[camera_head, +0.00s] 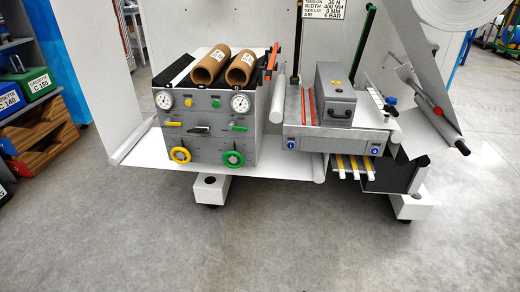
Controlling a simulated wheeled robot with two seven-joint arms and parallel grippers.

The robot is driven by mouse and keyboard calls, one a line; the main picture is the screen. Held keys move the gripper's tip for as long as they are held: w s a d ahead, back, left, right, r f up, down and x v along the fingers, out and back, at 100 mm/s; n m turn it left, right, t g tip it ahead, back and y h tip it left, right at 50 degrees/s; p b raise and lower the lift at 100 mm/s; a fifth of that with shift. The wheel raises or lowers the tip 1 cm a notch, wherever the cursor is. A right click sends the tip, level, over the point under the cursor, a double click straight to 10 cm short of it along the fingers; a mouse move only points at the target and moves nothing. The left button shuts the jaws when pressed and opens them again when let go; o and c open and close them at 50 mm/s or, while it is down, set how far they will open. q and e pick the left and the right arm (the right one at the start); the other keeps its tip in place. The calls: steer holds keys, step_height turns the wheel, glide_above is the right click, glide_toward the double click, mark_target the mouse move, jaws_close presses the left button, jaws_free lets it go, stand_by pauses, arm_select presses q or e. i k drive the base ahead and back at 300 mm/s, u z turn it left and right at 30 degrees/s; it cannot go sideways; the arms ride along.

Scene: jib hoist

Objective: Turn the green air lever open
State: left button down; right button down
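The green air lever (239,128) is a small, roughly horizontal handle on the right side of the front of the grey control box (205,150). It sits below the right dial gauge (241,103) and above the green handwheel (232,159). A similar yellow lever (173,124) is on the left of the panel, and a black lever (199,129) lies between them. Neither of my grippers shows in the head view.
A yellow handwheel (180,155) is at the panel's lower left. Cardboard rolls (209,68) lie on top of the box. A white roller (278,97) stands close to its right, beside a grey unit (335,95). The floor in front is clear.

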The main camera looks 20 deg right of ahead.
mark_target(232, 125)
steer(key=u, duration=0.8)
steer(key=i, duration=1.4)
steer(key=z, duration=0.9)
steer(key=i, duration=0.5)
steer(key=z, duration=0.5)
